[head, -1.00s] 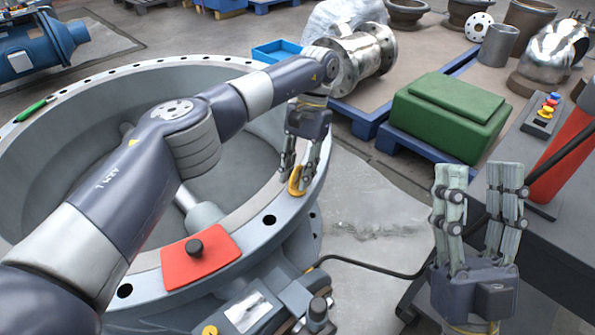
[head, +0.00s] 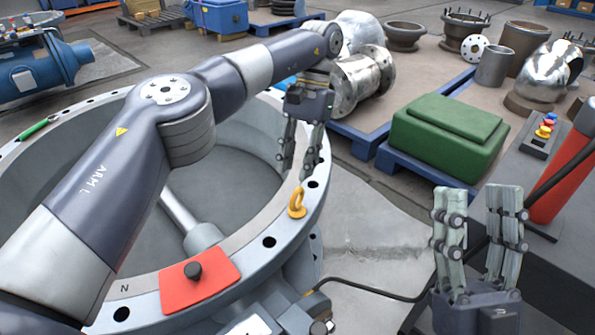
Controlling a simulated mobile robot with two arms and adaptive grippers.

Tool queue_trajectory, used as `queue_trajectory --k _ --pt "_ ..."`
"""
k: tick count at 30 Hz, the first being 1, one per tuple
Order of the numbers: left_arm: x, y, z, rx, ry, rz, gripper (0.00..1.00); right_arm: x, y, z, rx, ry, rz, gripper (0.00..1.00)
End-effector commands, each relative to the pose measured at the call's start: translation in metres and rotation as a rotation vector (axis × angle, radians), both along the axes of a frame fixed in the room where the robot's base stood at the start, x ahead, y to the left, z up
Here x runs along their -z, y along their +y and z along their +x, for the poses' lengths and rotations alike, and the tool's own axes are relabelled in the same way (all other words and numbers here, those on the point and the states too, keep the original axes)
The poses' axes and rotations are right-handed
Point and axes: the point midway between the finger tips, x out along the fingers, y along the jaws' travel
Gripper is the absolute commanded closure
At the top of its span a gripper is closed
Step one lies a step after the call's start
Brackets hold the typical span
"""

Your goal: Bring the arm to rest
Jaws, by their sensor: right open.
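My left gripper (head: 297,168) hangs over the near right part of the large valve's flange (head: 243,240), fingers pointing down. Its fingers are apart with nothing between them. A yellow eye bolt (head: 297,202) stands on the flange just below the fingertips, apart from them. My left arm reaches across the valve's round opening. My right gripper (head: 480,190) is at the lower right, fingers pointing up, spread and empty.
A red plate with a black knob (head: 198,280) lies on the near flange. A green marker (head: 37,127) lies on the far left rim. A green case (head: 448,137) sits on a blue pallet to the right.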

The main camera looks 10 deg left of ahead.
Motion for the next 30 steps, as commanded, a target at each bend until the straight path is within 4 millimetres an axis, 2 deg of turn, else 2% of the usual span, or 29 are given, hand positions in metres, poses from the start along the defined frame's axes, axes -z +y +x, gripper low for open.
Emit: queue_trajectory --k 17,20,23,25,30 --pt "-0.006 0.000 0.000 0.000 -0.001 -0.001 0.69 0.000 0.000 0.000 0.000 0.001 0.000 0.54" --pt "-0.008 0.000 0.000 0.000 -0.001 -0.001 0.69 0.003 0.001 0.006 0.003 0.035 -0.010 0.54" --pt "-0.015 0.000 0.000 0.000 -0.001 -0.001 0.69 0.013 0.003 0.020 0.008 0.131 -0.040 0.54" --pt "-0.022 0.000 0.000 0.000 -0.001 -0.001 0.69 0.027 0.005 0.035 0.014 0.239 -0.071 0.54" --pt "-0.038 0.000 0.000 0.000 -0.001 -0.001 0.69 0.080 0.005 0.065 0.032 0.555 -0.159 0.54"
